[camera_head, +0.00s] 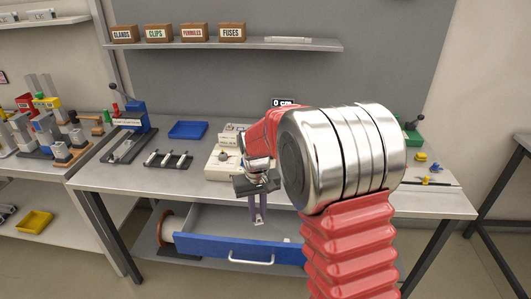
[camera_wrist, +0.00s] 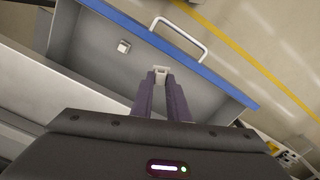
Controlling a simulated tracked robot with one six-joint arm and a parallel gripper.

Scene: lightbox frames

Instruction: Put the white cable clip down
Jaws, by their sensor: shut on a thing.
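My gripper (camera_wrist: 162,82) is shut on a small white cable clip (camera_wrist: 160,71), held between its two purple fingertips in the wrist view. It hangs over the open grey drawer with the blue front (camera_wrist: 212,69). In the head view my gripper (camera_head: 258,219) points down over the drawer (camera_head: 215,222), and the held clip is too small to make out there. A second small white piece (camera_wrist: 124,46) lies on the drawer floor, apart from my fingers. The height of the clip above the drawer floor is hard to tell.
The drawer's handle (camera_head: 250,262) faces forward. On the table above stand a blue tray (camera_head: 188,130), a dark rack with pale rods (camera_head: 168,160) and a beige device (camera_head: 222,166). A shelf (camera_head: 270,43) holds labelled boxes. A yellow tray (camera_head: 34,222) is at lower left.

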